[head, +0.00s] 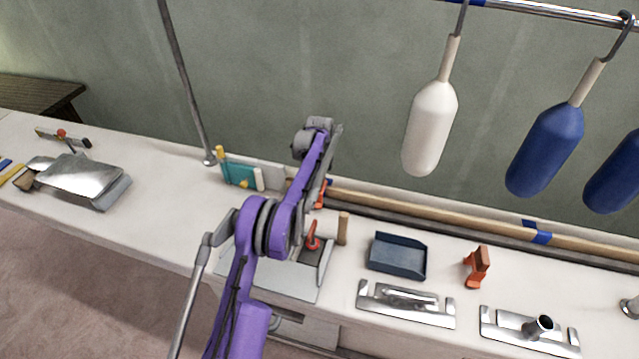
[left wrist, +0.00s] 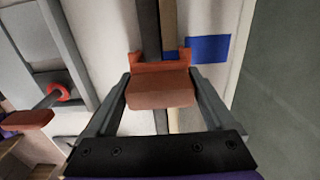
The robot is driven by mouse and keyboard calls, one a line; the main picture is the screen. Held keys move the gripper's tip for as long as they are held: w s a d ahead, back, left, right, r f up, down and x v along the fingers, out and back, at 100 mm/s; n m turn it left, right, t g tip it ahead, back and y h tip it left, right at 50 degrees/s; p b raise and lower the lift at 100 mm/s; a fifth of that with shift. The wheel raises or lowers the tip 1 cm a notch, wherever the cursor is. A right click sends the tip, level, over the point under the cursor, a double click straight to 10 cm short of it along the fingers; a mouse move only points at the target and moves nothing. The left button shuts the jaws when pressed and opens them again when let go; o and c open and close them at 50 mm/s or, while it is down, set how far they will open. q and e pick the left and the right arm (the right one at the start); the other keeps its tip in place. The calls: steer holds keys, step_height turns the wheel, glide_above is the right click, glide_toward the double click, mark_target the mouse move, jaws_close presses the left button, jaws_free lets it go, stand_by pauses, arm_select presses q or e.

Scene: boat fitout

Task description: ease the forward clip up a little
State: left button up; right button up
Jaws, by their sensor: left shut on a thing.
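An orange-brown clip (left wrist: 158,90) sits across a dark strip (left wrist: 149,30) in the left wrist view, with two raised prongs at its far side. My left gripper (left wrist: 160,82) has one grey finger on each side of the clip and is shut on it. In the head view my purple arm reaches to the rail along the wall, and the left gripper (head: 328,172) is partly hidden by its own links. Only a small orange part of the clip (head: 320,196) shows there. My right gripper is in neither view.
Blue tape (left wrist: 209,48) lies right beside the clip. On the bench are a dark blue tray (head: 397,257), an orange block-like piece (head: 476,267), metal plates (head: 405,303) and a red-handled fitting (head: 312,236). White and blue fenders (head: 430,130) hang above right.

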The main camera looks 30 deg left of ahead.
arm_select(q)
steer(key=c, duration=1)
steer(key=shift+c, duration=0.2)
steer(key=shift+r, duration=0.7)
steer(key=o, duration=1.6)
steer(key=shift+c, duration=0.2)
